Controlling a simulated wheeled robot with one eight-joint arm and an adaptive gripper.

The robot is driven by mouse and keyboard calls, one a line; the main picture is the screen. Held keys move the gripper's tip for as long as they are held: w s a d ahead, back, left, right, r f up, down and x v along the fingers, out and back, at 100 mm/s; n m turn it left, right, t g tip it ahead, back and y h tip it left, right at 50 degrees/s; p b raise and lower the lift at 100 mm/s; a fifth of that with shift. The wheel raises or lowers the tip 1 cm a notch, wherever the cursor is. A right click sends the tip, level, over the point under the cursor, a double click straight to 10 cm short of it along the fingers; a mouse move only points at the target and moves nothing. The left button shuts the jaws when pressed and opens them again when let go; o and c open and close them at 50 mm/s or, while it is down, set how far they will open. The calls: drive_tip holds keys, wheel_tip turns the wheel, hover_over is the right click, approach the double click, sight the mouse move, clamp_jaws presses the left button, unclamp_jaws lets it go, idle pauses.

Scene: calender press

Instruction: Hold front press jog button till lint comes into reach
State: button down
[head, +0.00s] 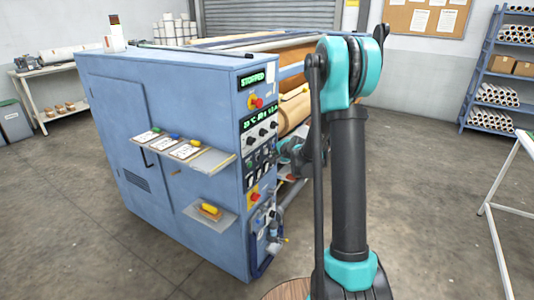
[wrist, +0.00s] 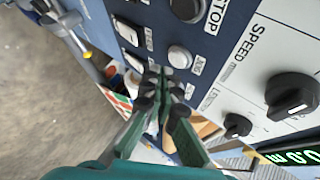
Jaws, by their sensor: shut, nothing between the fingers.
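The blue press cabinet (head: 200,120) carries a control panel (head: 259,130) on its narrow side, with a green display (head: 252,79) reading STOPPED. My gripper (wrist: 165,76) is shut and empty, its fingertips close to the panel buttons in the wrist view. A round pale button (wrist: 180,56) sits just beyond the fingertips; its small label looks like JOG, though blurred. Whether the tips touch it I cannot tell. A larger round button (wrist: 188,8) beside the word STOP is above it. In the head view my arm partly hides the rollers, and I cannot make out lint.
A dark speed knob (wrist: 292,95) and a smaller knob (wrist: 237,125) are right of the fingers. Open floor (head: 75,210) lies left.

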drive_tip(key=s+d, duration=0.1)
drive_tip(key=d, duration=0.1)
drive_tip(key=s+d, duration=0.2)
idle(0.7)
drive_tip(key=s+d+f+n+g+h, duration=0.1)
drive_tip(key=s+n, duration=0.5)
drive_tip(key=s, duration=1.4)
drive_tip(key=s+d+f+n+g+h, duration=0.1)
drive_tip(key=s+n+g, duration=0.4)
drive_tip(key=s, duration=1.5)
drive_tip(key=shift+d+f+n+g+h, duration=0.4)
drive_tip(key=shift+f+n+h, duration=0.35)
drive_tip(key=shift+n+h, duration=0.2)
drive_tip(key=c, duration=2.3)
unclamp_jaws()
